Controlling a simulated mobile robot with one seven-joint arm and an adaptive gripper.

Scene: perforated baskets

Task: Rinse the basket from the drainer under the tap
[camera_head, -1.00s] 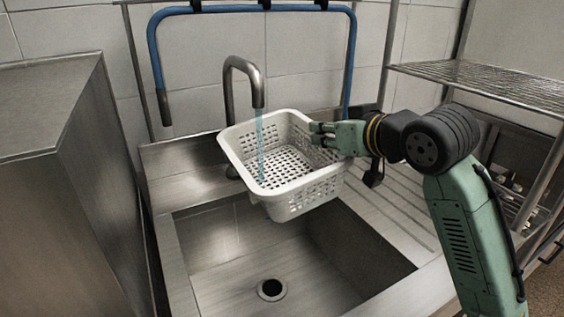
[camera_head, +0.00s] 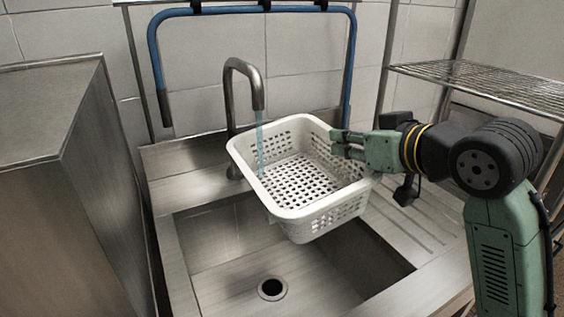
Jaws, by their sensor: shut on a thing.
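The white perforated basket (camera_head: 325,214) is held in the air above the right part of the sink, its open top facing up and slightly tilted. My gripper (camera_head: 340,143) is shut on the basket's right rim; the fingertips inside the basket are partly hard to make out. The tap (camera_head: 243,85) is a curved steel spout behind the sink. A bluish stream of water (camera_head: 260,150) falls from it into the left side of the basket, near the left wall. The drainer (camera_head: 425,225) is the ridged steel board right of the sink, partly behind my arm.
The steel sink bowl (camera_head: 225,265) is empty, with a round drain (camera_head: 271,289). A blue hose (camera_head: 352,60) runs along the tiled wall behind. A tall steel cabinet (camera_head: 60,200) stands at the left. A wire shelf (camera_head: 490,82) is at the right, near my arm.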

